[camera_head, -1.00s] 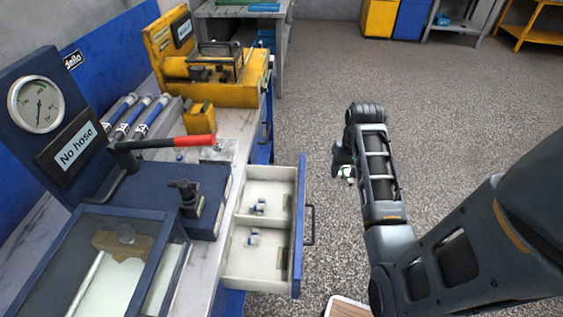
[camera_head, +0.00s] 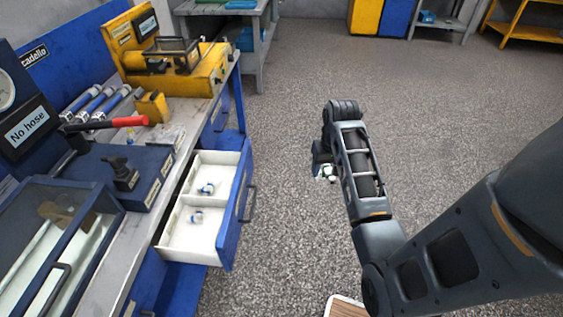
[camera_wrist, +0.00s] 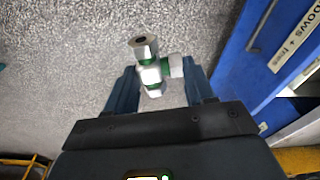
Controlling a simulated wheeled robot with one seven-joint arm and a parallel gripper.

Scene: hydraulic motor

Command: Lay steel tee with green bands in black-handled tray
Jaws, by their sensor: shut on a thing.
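My gripper (camera_wrist: 160,88) is shut on the steel tee with green bands (camera_wrist: 149,70), which sits between the two fingers in the wrist view. In the head view the tee (camera_head: 326,173) shows small beside my gripper, above the speckled floor and right of the bench. Part of a light-rimmed, brown-slatted object (camera_head: 346,309) shows at the bottom edge of the head view; most of it is cut off, and I cannot tell whether it is a tray or has black handles.
An open blue drawer (camera_head: 231,226) with a dark handle and two white compartments juts from the bench; each compartment holds blue-banded fittings. A labelled blue drawer front (camera_wrist: 262,45) is at right in the wrist view. The bench carries a yellow machine (camera_head: 180,72). Open floor lies beyond my arm.

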